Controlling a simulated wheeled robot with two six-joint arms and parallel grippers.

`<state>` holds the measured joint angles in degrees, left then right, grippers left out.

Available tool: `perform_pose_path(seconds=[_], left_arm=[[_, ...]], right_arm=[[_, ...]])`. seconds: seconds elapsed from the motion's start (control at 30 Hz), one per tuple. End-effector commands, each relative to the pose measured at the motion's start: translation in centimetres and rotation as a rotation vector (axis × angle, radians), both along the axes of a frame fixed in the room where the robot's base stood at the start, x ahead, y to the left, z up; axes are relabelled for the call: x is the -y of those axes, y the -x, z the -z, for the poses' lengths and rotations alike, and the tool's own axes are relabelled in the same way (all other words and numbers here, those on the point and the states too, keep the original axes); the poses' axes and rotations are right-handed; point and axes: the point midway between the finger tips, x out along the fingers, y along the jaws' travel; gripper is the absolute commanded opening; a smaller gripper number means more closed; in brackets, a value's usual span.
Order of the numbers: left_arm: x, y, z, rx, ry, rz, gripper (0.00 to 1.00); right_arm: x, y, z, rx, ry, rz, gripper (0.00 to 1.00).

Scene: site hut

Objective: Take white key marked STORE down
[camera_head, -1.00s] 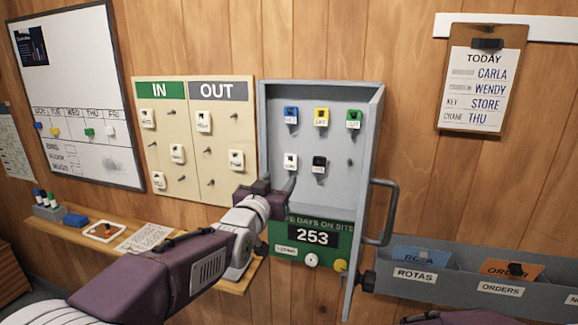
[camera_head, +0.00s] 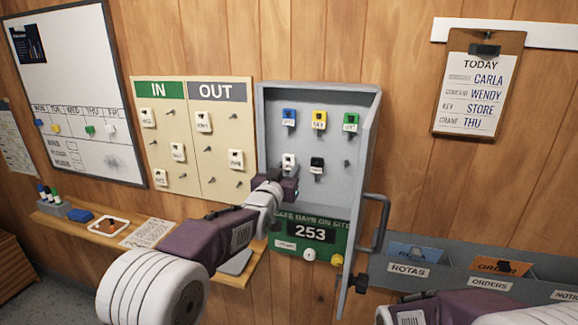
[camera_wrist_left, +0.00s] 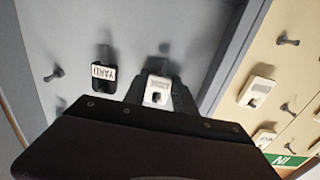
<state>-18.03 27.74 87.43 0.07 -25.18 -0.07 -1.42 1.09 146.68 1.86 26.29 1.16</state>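The white key (camera_head: 289,161) hangs in the lower left of the grey key cabinet (camera_head: 333,180). Its tag lettering is too small to read. My left gripper (camera_head: 281,181) is at this key, just below it in the head view. In the left wrist view the white key (camera_wrist_left: 157,91) sits between the two fingers (camera_wrist_left: 159,95), which lie close against its sides. It is still at its hook. A black key marked YARD (camera_wrist_left: 104,74) hangs beside it. My right arm shows at the lower right of the head view, its gripper out of sight.
Blue (camera_head: 289,116), yellow (camera_head: 319,118) and green (camera_head: 350,120) keys hang above. The cabinet's door stands open at right with a handle (camera_head: 380,222). A TODAY clipboard (camera_head: 478,85) lists key STORE. An IN/OUT board (camera_head: 194,140) adjoins left; a file rack (camera_head: 455,278) is right.

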Motion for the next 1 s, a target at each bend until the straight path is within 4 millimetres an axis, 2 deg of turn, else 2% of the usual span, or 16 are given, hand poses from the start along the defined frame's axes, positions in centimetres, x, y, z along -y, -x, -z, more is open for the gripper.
perform_pose_path(seconds=[0.03,0.07,1.0], left_arm=[[0.00,0.01,-0.01,0.000,0.000,0.000,0.09],[0.00,0.01,-0.01,0.000,0.000,0.000,0.03],[-0.03,0.10,-0.57,0.000,0.000,0.000,0.03]], right_arm=[[0.00,0.00,0.00,0.000,0.000,0.000,0.18],[0.00,0.00,0.00,0.000,0.000,0.000,0.18],[0.00,0.00,0.01,0.000,0.000,0.000,0.18]])
